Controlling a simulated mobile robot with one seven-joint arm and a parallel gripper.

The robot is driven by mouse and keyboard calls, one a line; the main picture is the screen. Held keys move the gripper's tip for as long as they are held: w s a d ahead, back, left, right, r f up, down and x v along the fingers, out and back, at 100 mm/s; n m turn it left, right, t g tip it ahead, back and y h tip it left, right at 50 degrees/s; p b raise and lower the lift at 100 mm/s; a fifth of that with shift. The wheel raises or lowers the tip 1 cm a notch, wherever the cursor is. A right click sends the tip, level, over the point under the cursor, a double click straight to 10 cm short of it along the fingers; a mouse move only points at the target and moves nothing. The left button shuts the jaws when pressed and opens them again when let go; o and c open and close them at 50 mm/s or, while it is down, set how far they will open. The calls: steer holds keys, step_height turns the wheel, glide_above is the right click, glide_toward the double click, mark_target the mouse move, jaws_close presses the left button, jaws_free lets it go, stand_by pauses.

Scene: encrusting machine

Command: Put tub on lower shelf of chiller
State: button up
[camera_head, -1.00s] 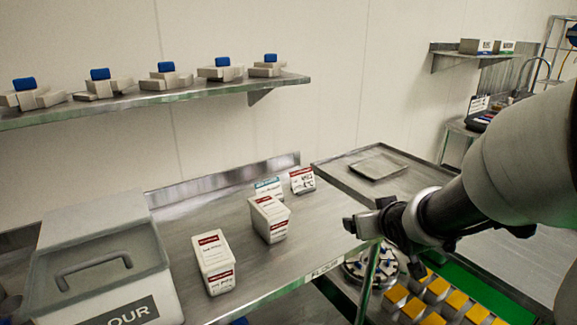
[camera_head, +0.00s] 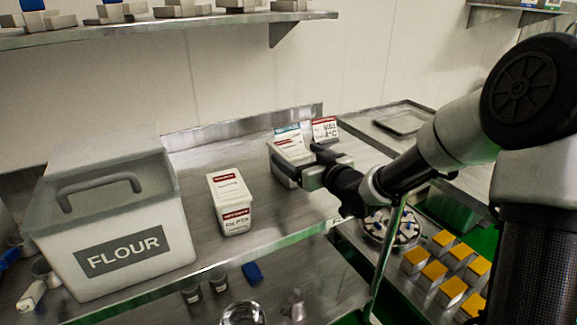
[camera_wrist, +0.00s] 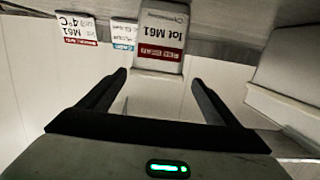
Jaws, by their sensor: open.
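A white tub (camera_head: 284,165) with a red-banded label stands on the steel bench. A second, similar tub (camera_head: 231,204) stands left of it, nearer the front edge. My gripper (camera_head: 318,166) is at the right side of the first tub and partly covers it. In the wrist view, my gripper (camera_wrist: 160,85) has its fingers spread, with nothing held between them. The first tub, its label reading "lot M61" (camera_wrist: 161,38), lies just ahead of the fingertips. I cannot pick out a chiller or its lower shelf.
A card reading M61 and 4°C (camera_head: 325,129) and a teal-banded card (camera_head: 288,134) stand behind the first tub. A large flour bin (camera_head: 125,240) fills the bench's left. A wall shelf (camera_head: 150,32) holds several blue-topped pieces. Several yellow-topped blocks (camera_head: 433,273) sit lower right.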

mark_target(293, 151)
steer(key=shift+d+b+x, duration=0.15)
steer(key=shift+b+x, duration=0.2)
steer(key=shift+x, duration=1.4)
steer(key=shift+d+b+x, duration=0.1)
steer(key=shift+b+x, duration=0.25)
steer(key=shift+x, duration=1.35)
